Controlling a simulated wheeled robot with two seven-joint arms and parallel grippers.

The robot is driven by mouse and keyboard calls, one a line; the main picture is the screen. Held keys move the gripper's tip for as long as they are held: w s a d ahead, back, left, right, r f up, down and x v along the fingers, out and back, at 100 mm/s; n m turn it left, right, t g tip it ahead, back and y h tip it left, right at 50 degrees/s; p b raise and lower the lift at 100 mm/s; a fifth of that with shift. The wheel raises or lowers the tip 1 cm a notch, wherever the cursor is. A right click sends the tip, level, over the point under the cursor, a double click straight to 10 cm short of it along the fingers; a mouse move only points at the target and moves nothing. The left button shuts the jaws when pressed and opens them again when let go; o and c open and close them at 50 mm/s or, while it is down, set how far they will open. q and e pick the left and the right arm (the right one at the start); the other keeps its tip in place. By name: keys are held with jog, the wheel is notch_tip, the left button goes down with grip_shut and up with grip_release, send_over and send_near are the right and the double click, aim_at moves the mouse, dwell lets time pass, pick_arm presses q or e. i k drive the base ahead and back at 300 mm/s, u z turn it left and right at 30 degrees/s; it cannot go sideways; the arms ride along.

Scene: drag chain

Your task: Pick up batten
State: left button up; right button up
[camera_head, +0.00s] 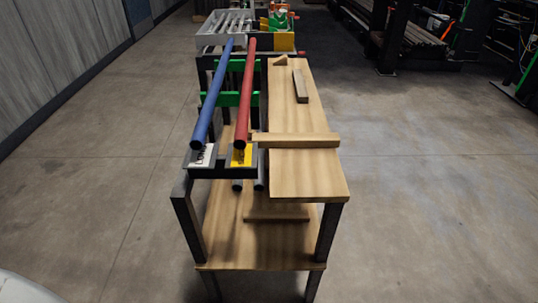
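A light wooden batten (296,141) lies crosswise on the wooden top (305,185) of a workbench. Its left end reaches past the top's left edge, close to the red bar. A shorter wooden piece (300,86) lies lengthwise farther back on the same top. A small wedge-like wooden piece (280,62) sits at the far edge. Neither of my grippers shows in this view, and nothing is touching the batten from above.
A blue bar (213,92) and a red bar (245,92) run lengthwise left of the top. White and yellow labels sit under their near ends. A lower wooden shelf (235,250) lies below. Open floor (430,200) is on the right; dark racks stand behind.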

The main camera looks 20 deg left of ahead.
aim_at(302, 96)
jog(key=u, duration=0.05)
jog(key=k, duration=0.45)
jog(key=z, duration=0.9)
jog(key=i, duration=2)
jog(key=u, duration=0.55)
jog(key=i, duration=1.1)
jog(key=u, duration=1.1)
